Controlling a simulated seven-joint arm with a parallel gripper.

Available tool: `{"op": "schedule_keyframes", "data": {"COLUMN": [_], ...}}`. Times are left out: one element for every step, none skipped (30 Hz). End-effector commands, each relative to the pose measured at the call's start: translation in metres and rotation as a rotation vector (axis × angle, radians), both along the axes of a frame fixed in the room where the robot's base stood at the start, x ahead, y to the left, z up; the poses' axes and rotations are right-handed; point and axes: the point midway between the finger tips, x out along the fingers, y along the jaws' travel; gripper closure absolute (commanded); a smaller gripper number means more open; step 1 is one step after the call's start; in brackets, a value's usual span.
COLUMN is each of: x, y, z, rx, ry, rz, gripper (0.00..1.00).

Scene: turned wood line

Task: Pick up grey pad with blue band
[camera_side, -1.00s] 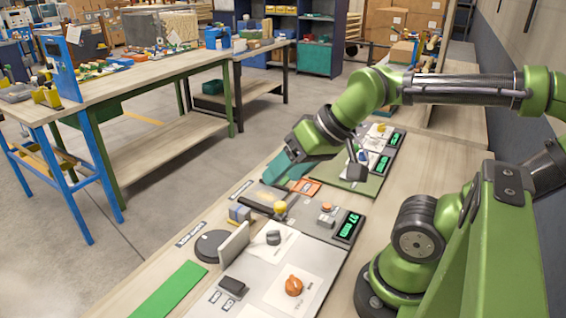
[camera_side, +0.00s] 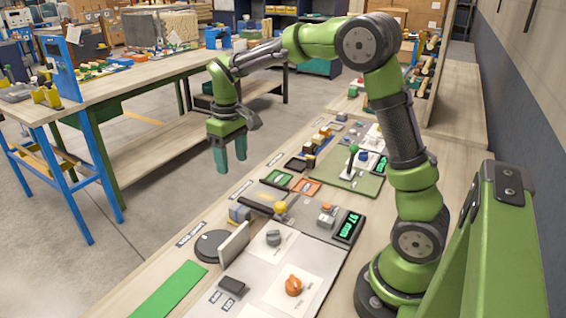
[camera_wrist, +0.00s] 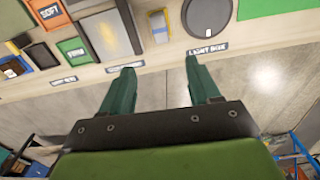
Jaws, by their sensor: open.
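A small grey block with a blue part (camera_side: 240,213) sits at the bench's left edge, beside a dark round disc (camera_side: 211,246); it best matches the grey pad with blue band. In the wrist view a small pale block (camera_wrist: 158,26) beside the disc (camera_wrist: 207,17) looks like the same piece, but its band is not clear. My gripper (camera_side: 231,160) is open and empty, with its teal fingers pointing down. It is above and apart from the block, out past the bench's left edge. In the wrist view the gripper (camera_wrist: 160,68) shows floor between its fingers.
An upright grey plate (camera_side: 234,243) stands beside the disc. Open floor (camera_side: 170,215) lies left of the bench.

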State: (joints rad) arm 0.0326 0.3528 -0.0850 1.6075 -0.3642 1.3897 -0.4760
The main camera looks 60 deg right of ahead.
Motion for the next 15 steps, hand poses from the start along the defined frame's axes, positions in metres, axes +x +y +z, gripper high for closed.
{"op": "schedule_keyframes", "data": {"x": [0.002, -0.001, -0.002, -0.002, -0.003, -0.003, -0.003, -0.004, -0.003, -0.003, -0.004, -0.004, -0.003, -0.004, -0.004], "y": [-0.001, -0.001, 0.000, 0.000, 0.001, 0.001, 0.001, 0.001, 0.001, 0.001, 0.001, 0.001, 0.001, 0.001, 0.001], "z": [0.007, 0.005, 0.001, -0.002, -0.006, -0.013, -0.019, -0.026, -0.035, -0.042, -0.049, -0.058, -0.064, -0.071, -0.079], "rx": [-0.004, -0.003, 0.000, 0.000, 0.001, 0.001, 0.001, 0.001, 0.002, 0.001, 0.001, 0.002, 0.001, 0.002, 0.002], "ry": [-0.005, 0.005, 0.012, 0.013, 0.013, 0.014, 0.014, 0.015, 0.015, 0.015, 0.015, 0.014, 0.014, 0.015, 0.014], "rz": [0.022, 0.033, 0.040, 0.044, 0.045, 0.046, 0.046, 0.045, 0.045, 0.045, 0.045, 0.044, 0.044, 0.045, 0.044], "gripper": [0.38, 0.38, 0.38, 0.38, 0.38, 0.38, 0.38, 0.38, 0.38, 0.38, 0.38, 0.38, 0.38, 0.38, 0.38]}}
